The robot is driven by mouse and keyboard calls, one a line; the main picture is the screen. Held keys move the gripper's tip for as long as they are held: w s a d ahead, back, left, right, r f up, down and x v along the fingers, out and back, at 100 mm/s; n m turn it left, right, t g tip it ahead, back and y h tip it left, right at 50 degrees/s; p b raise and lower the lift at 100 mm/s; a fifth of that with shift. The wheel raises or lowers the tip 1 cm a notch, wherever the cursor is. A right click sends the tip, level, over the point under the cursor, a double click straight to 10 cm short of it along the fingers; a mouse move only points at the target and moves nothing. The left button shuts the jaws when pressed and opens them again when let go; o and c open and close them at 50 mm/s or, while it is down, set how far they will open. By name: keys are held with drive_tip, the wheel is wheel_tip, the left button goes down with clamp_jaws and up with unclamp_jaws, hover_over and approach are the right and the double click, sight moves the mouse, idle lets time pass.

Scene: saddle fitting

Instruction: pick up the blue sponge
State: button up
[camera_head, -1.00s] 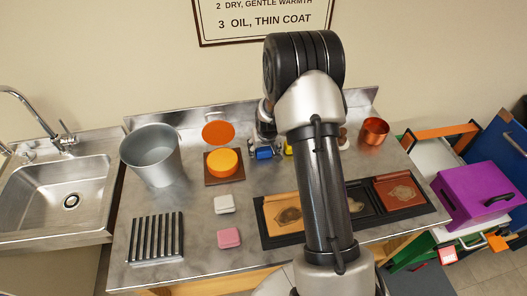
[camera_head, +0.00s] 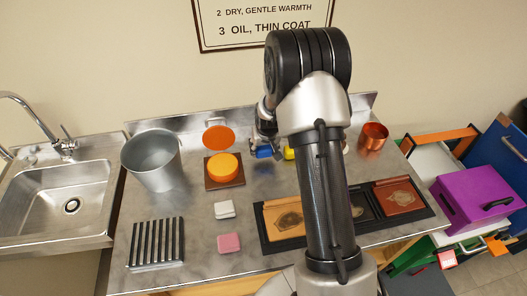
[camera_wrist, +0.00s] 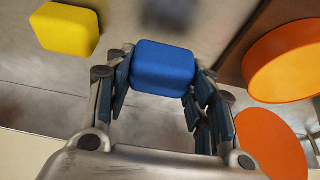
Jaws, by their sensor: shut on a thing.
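The blue sponge (camera_wrist: 163,68) is a rounded blue block between the fingers of my gripper (camera_wrist: 160,85) in the wrist view. My gripper is shut on it, with one finger on each side. In the head view the blue sponge (camera_head: 264,151) shows below my gripper (camera_head: 264,140), near the back of the steel counter. Whether its underside touches the counter is hard to tell. A yellow sponge (camera_wrist: 66,28) lies apart on the left in the wrist view.
An orange round block (camera_head: 222,165) on a brown board stands left of the gripper, with an orange disc (camera_head: 218,137) behind it. A grey bucket (camera_head: 153,161), white block (camera_head: 224,209), pink block (camera_head: 229,242) and copper pot (camera_head: 373,136) stand on the counter.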

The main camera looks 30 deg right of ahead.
wheel_tip(320, 180, up, 17)
drive_tip(key=p, duration=0.3)
drive_tip(key=o, duration=0.4)
drive_tip(key=shift+c, duration=0.2)
drive_tip(key=c, duration=0.3)
drive_tip(key=shift+a+f, duration=0.1)
drive_tip(key=shift+c, duration=0.2)
idle(0.4)
